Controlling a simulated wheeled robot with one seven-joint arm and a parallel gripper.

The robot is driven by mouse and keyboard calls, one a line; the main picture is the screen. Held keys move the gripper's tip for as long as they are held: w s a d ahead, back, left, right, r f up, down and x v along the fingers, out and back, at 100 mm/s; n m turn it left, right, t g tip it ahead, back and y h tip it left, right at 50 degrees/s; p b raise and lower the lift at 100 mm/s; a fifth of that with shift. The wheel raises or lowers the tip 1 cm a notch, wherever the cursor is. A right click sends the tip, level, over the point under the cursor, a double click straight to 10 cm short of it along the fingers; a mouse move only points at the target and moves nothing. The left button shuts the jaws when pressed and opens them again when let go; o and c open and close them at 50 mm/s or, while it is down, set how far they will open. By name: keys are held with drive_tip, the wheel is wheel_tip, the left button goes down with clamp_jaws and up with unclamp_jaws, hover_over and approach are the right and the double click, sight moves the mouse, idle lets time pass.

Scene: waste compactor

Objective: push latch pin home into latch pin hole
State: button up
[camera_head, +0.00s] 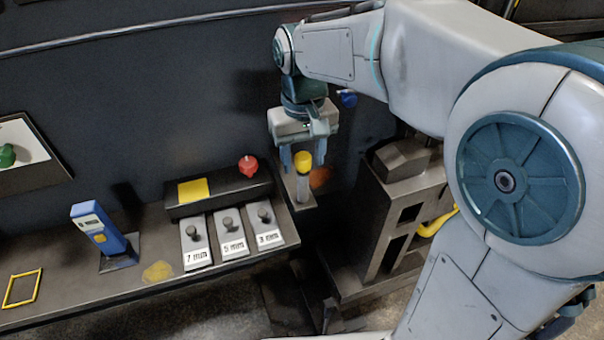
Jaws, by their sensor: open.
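A pin with a yellow cap (303,161) and a pale grey shaft (303,187), apparently the latch pin, stands upright over a small dark ledge (304,203) at the right end of the bench. My gripper (303,159) points down above the pin, with its blue fingers apart on either side of the yellow cap. I cannot tell whether a finger touches the cap. The latch pin hole cannot be made out; the foot of the shaft meets the ledge, and how deep it sits is unclear.
On the bench (150,284) stand grey blocks (229,237) marked 7, 5 and 3 mm, a red knob (248,166), a yellow pad (193,190) and a blue handheld device (97,228). A dark machine frame (379,220) rises close right of the pin.

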drive_tip(key=c, duration=0.9)
drive_tip(key=shift+r+p, duration=4.35)
drive_tip(key=shift+r, duration=1)
drive_tip(key=shift+c, duration=0.2)
